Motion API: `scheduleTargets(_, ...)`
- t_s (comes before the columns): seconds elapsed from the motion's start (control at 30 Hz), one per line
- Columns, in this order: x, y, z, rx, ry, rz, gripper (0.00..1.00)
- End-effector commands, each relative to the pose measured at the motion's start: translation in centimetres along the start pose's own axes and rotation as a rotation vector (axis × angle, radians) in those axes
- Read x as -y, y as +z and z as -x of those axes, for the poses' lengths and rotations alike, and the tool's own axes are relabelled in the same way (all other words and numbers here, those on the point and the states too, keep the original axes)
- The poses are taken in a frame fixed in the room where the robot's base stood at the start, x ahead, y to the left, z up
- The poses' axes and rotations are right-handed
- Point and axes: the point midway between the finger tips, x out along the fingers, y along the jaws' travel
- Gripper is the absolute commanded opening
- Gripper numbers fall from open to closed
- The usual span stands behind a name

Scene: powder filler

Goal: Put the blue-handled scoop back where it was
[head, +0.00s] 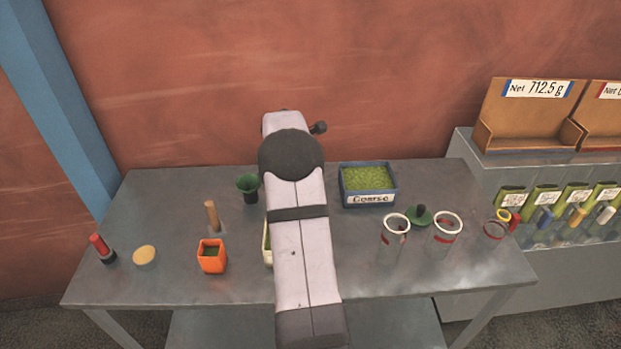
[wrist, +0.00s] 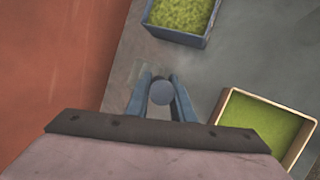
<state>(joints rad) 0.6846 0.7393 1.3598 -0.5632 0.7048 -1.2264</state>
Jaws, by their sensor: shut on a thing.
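In the wrist view my gripper (wrist: 161,82) is shut on the scoop, whose round grey-blue handle end (wrist: 162,94) shows between the two fingers. The handle is seen end-on, so its lower part and the scoop's bowl are hidden. The gripper is above the table, left of and below the blue Coarse bin in this view; its height cannot be told. In the head view my arm covers the gripper and the scoop. The blue Coarse bin (head: 395,186) of green powder stands right of my arm.
A cream-rimmed tray of green powder (wrist: 226,101) is at the lower right in the wrist view. Clear jars (head: 392,238) stand to the right.

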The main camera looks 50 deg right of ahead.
Motion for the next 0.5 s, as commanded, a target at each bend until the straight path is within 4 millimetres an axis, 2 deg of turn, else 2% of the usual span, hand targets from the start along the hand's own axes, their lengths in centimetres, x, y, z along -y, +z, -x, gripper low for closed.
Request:
scheduleTargets(0.2,0.2,-0.2,-0.4,0.000,0.000,0.000,0.00)
scheduleTargets(0.5,1.3,-1.3,-3.0,-0.001,0.000,0.001,0.00)
